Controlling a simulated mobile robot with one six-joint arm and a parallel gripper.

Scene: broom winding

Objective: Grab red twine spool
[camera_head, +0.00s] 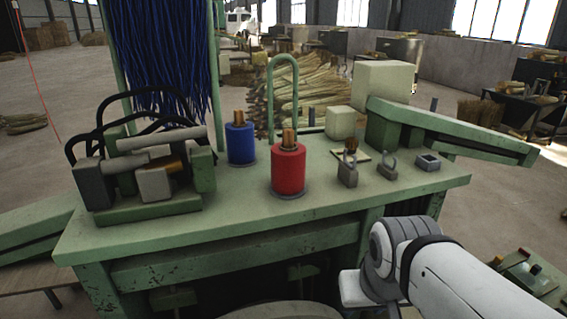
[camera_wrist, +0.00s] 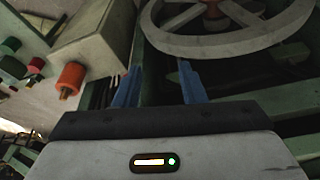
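The red twine spool (camera_head: 288,170) stands upright on the green workbench (camera_head: 230,208), near the middle of its top, in the head view. A brown core sticks up from its top and a grey base disc shows under it. I cannot make out the spool in the wrist view. My gripper (camera_wrist: 158,84) shows two blue fingers spread apart with nothing between them. It faces a large pale wheel (camera_wrist: 225,42) and dark machine parts. In the head view my arm is at the lower right, in front of the bench and apart from the spool; the fingers do not show there.
A blue spool (camera_head: 240,142) stands left of the red one. A grey and green mechanism (camera_head: 150,172) fills the bench's left side. Several small metal fittings (camera_head: 387,166) lie to the right. In the wrist view an orange knob-like part (camera_wrist: 71,76) shows left.

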